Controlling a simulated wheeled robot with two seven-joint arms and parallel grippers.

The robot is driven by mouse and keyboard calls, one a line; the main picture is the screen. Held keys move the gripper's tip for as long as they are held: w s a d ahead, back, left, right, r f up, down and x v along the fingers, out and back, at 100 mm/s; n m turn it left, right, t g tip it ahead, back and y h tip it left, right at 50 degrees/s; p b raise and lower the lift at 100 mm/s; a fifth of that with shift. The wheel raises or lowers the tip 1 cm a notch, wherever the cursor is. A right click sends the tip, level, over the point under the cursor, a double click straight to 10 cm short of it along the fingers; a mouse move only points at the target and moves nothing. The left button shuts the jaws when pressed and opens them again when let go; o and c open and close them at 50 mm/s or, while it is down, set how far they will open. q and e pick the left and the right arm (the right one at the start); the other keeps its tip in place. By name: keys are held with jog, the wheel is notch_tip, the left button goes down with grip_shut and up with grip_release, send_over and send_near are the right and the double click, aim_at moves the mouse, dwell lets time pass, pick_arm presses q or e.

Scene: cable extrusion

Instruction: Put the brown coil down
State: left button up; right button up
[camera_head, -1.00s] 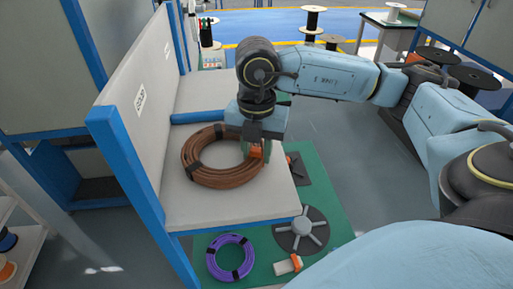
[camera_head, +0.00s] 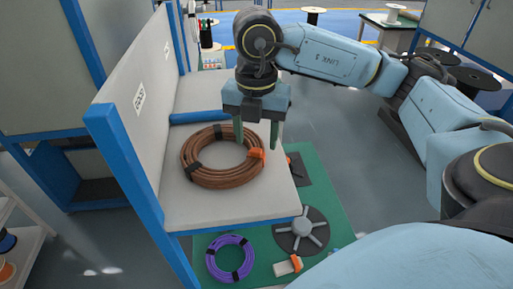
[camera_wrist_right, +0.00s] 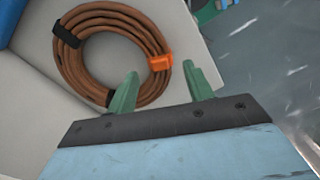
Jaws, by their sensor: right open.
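The brown coil (camera_head: 205,177) lies flat on the light grey shelf (camera_head: 235,209). It has black ties and one orange clip (camera_head: 256,154) on its right side. My right gripper (camera_head: 256,140) is open and empty above the coil's far right part. My left gripper is not in view.
A purple coil (camera_head: 212,259) lies on the green mat (camera_head: 334,225) below the shelf, with a grey spoked disc (camera_head: 301,228) beside it. A blue-edged upright panel (camera_head: 143,134) bounds the shelf on the left. The shelf's near part is clear.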

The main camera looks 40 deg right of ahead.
notch_tip(320, 180, up, 8)
jog(key=shift+f, duration=0.15)
dwell(0.4)
